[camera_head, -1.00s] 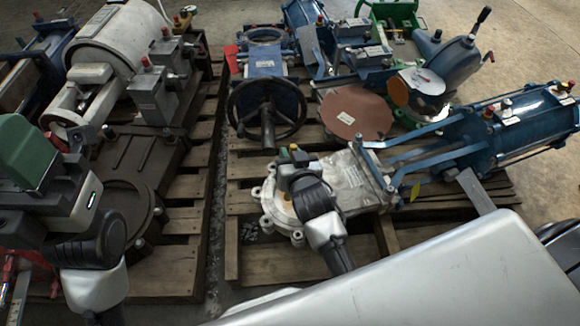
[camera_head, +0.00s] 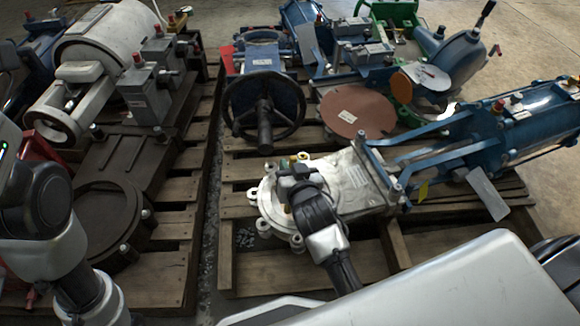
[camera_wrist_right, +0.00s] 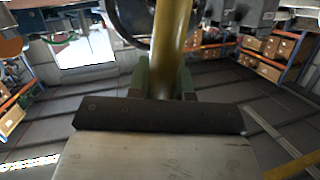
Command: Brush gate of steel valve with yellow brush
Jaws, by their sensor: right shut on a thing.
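The steel valve (camera_head: 345,183) lies flat on a wooden pallet right of centre in the head view. It has a pale round flanged end (camera_head: 268,203), and a blue yoke and cylinder (camera_head: 530,125) extend to its right. My right gripper (camera_head: 297,178) is over the round end and hides part of it. In the right wrist view it is shut on the yellow brush (camera_wrist_right: 172,45), whose shaft stands between the green fingers. The brush's bristles are hidden, so contact with the valve cannot be told. My left arm shows at the left edge; its gripper is out of frame.
A dark handwheel (camera_head: 264,108) stands just behind the valve. A brown disc (camera_head: 349,112) and a blue valve (camera_head: 455,60) are farther back. Grey-white equipment (camera_head: 110,45) crowds the left pallet (camera_head: 175,255). Open floor (camera_head: 540,40) shows at the far right.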

